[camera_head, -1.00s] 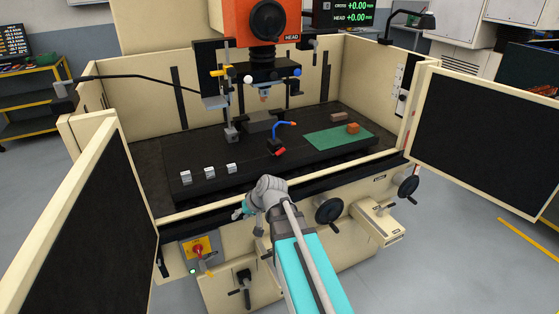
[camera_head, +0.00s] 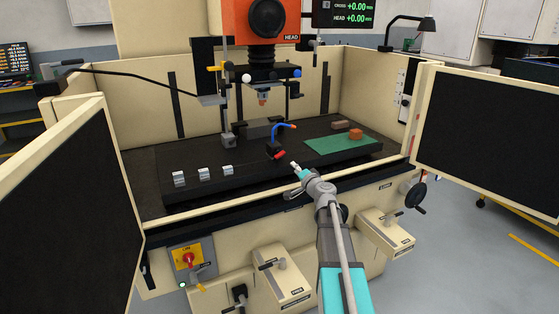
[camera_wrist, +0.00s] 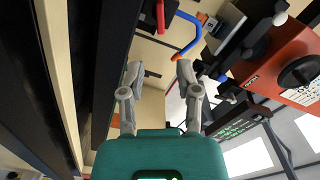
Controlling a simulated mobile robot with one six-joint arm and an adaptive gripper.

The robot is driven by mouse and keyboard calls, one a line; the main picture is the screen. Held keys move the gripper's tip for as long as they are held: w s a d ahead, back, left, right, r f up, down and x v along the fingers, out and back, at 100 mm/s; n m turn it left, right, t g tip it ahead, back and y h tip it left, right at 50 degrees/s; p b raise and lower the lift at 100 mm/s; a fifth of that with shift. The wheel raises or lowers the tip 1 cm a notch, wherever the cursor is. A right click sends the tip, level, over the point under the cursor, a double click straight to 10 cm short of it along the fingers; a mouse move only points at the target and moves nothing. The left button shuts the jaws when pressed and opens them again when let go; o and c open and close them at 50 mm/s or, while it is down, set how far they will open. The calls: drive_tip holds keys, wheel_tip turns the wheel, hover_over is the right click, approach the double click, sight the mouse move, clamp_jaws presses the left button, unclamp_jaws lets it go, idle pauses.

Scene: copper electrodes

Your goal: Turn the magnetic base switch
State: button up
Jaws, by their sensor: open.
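A small black base block (camera_head: 273,147) stands on the dark machine table, with a blue curved hose (camera_head: 283,129) rising from it. A red lever-like part (camera_head: 281,155) projects from its front right; I take this for the switch, but it is small. My gripper (camera_head: 295,166) is just in front of and slightly right of the red part, apart from it. In the wrist view, my gripper's two fingers (camera_wrist: 160,72) are spread and empty. The red part (camera_wrist: 160,15) and the blue hose (camera_wrist: 188,42) show beyond the fingertips, near the top edge.
Several metal blocks (camera_head: 204,174) sit on the table's left front. A green mat (camera_head: 330,145) lies on the right, with copper-coloured blocks (camera_head: 355,134). A grey stand (camera_head: 228,140) is behind left. The orange machine head (camera_head: 262,22) hangs above.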

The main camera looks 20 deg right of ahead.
sight(280, 153)
idle(0.4)
drive_tip(key=w, duration=1.3)
drive_tip(key=shift+w+a, duration=0.25)
drive_tip(key=shift+w, duration=0.15)
clamp_jaws()
